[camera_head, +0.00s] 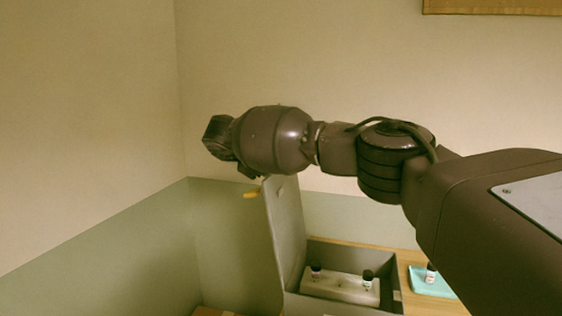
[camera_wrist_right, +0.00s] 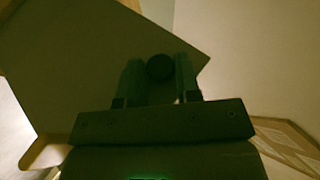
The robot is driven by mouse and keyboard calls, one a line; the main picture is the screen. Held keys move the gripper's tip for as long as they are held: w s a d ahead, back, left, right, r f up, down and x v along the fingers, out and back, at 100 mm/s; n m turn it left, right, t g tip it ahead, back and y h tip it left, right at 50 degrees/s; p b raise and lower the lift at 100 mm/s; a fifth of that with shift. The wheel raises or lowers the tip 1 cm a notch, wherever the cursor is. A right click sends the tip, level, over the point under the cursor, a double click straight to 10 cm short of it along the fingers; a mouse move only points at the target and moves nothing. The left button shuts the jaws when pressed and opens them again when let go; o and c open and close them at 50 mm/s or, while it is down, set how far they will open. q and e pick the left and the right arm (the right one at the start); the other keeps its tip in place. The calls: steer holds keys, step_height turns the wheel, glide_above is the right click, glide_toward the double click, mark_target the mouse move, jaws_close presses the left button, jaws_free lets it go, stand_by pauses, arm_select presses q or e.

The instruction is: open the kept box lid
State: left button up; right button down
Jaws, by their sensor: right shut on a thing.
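A grey box (camera_head: 299,303) stands on the table with its lid (camera_head: 286,230) raised steeply on its left side. In the right wrist view the lid (camera_wrist_right: 70,60) fills much of the left and middle. My right gripper (camera_wrist_right: 158,80) is shut on a dark round knob (camera_wrist_right: 160,67) at the lid. In the head view my right arm reaches over the box to the lid's top edge; its fingertips are mostly hidden there. A small yellow piece (camera_head: 252,193) shows beside the lid's top; I cannot tell what it belongs to. My left gripper is not in view.
Inside the box, a pale holder (camera_head: 340,287) carries two small dark-capped bottles, one left (camera_head: 316,271) and one right (camera_head: 367,279). Another bottle (camera_head: 430,273) stands on a teal mat (camera_head: 424,287) on the wooden table (camera_head: 405,262). Walls rise behind and left.

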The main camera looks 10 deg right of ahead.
steer(key=shift+w+a, duration=0.1)
stand_by(0.3)
steer(key=c, duration=0.9)
jaws_free()
steer(key=shift+o, duration=0.2)
steer(key=shift+a, duration=0.1)
steer(key=v, duration=1)
steer(key=shift+a+r+b, duration=0.15)
steer(key=shift+a+b, duration=0.15)
steer(key=shift+b, duration=0.05)
